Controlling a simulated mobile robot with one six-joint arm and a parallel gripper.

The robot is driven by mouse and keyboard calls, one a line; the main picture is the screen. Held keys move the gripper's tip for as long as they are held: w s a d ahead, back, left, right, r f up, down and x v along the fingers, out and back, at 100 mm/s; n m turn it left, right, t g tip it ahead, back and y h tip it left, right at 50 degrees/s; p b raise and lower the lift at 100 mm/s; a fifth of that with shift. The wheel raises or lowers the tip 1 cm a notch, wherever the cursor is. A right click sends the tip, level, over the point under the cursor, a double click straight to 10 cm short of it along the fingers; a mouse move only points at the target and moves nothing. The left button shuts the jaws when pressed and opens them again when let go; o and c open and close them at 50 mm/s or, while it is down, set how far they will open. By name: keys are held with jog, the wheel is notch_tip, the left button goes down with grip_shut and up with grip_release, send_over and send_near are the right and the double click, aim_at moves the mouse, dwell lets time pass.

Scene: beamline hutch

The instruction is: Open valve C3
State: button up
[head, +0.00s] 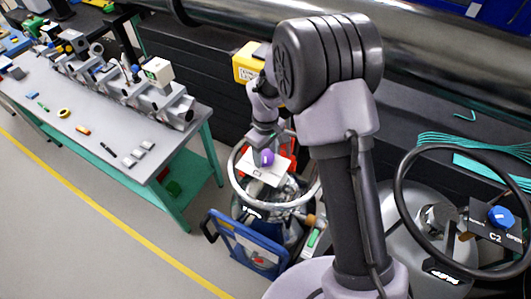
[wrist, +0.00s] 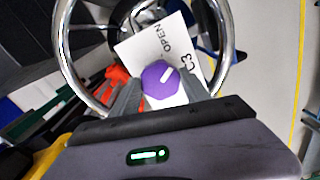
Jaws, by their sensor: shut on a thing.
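Valve C3 is a purple knob (wrist: 160,80) with a white pointer line, on a white plate (wrist: 140,48) marked "C3" and "OPEN". In the wrist view my gripper (wrist: 163,90) has a finger on each side of the knob and is shut on it. The pointer line slants toward the upper right of the picture, not squarely at the word OPEN. In the head view the purple knob (head: 267,157) and the plate (head: 262,172) show below my wrist, within a silver ring (head: 238,190).
A second valve with a blue knob (head: 501,217), marked C2, sits inside a black ring (head: 402,180) at the right. A blue case (head: 243,245) stands on the floor. A grey bench (head: 120,140) with instruments is at the left, with clear floor before it.

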aim_at(266, 156)
jog(key=n, duration=0.5)
jog(key=shift+w, duration=0.1)
dwell(0.5)
jog(key=o, duration=1.4)
notch_tip(266, 156, up, 18)
jog(key=shift+f+p, duration=0.25)
jog(key=shift+p, duration=0.85)
